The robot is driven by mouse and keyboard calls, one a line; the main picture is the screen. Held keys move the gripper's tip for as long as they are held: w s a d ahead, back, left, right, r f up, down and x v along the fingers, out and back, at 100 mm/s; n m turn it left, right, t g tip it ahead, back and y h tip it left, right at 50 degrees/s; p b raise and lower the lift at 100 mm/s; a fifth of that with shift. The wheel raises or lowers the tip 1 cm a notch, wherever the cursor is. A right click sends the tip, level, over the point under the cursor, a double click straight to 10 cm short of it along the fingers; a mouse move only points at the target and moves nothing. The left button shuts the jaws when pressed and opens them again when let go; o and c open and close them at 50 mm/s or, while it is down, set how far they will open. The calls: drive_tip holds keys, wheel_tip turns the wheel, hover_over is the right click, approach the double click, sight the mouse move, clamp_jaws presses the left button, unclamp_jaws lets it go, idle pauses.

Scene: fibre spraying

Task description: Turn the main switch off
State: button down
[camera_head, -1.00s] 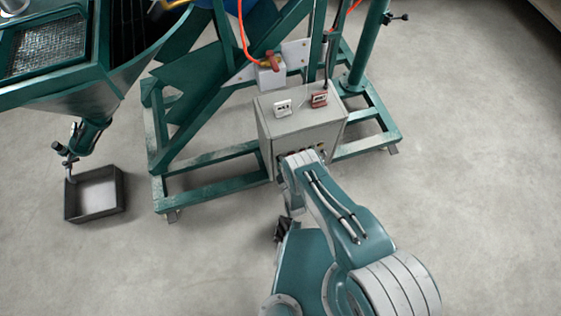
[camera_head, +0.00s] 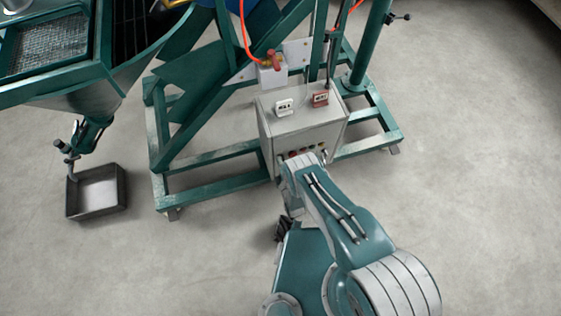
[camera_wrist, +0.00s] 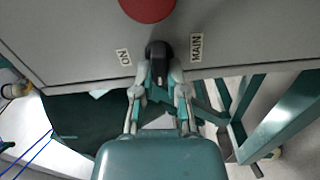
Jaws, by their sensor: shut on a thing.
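The grey control box (camera_head: 300,133) stands low on the green frame, in the middle of the head view. In the wrist view, the main switch (camera_wrist: 158,50) is a black knob on the grey panel between an "ON" label and a "MAIN" label. My gripper (camera_wrist: 159,72) is at the knob, with one finger on each side, shut on it. The knob's exact angle is hard to read. In the head view my arm hides the gripper and the switch.
A large red button (camera_wrist: 147,8) is close to the knob on the panel. A white meter (camera_head: 284,107) and a red meter (camera_head: 320,99) sit on top of the box. Green frame rails (camera_head: 215,182) flank it. A dark tray (camera_head: 97,192) lies at left; the right floor is clear.

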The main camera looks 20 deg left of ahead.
drive_tip(key=shift+w+a+r+n, duration=0.2)
drive_tip(key=shift+a+n, duration=0.25)
drive_tip(key=shift+n, duration=0.25)
drive_tip(key=c, duration=0.7)
unclamp_jaws()
drive_tip(key=shift+a+f, duration=0.2)
